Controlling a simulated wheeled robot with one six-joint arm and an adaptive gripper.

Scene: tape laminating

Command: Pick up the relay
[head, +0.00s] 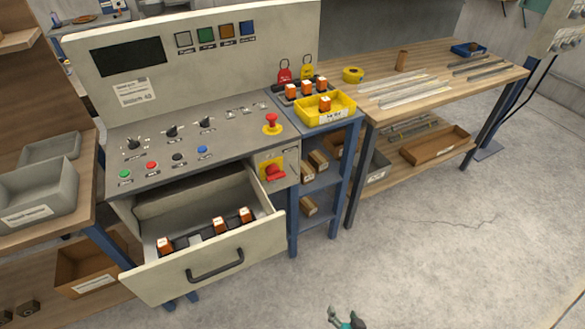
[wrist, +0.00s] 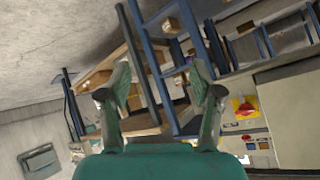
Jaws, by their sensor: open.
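Several orange relays with white fronts show in the head view. In the open drawer (head: 262,232) sit a left relay (head: 165,245), a middle relay (head: 218,224) and a right relay (head: 246,214), with gaps between them. One relay (head: 325,104) is in the yellow bin (head: 345,107) on the blue stand. Several more relays (head: 306,87) stand in a dark rack behind the bin. My gripper (head: 344,318) shows only partly at the bottom edge, over the floor, well away from the relays. In the wrist view my gripper (wrist: 162,78) is open and empty, with no relay visible between its fingers.
The control console (head: 180,135) stands above the drawer, with a red emergency button (head: 271,121) at its right. A wooden workbench (head: 440,80) with metal strips is at the right. Grey bins (head: 38,190) are at the left. The floor in front is clear.

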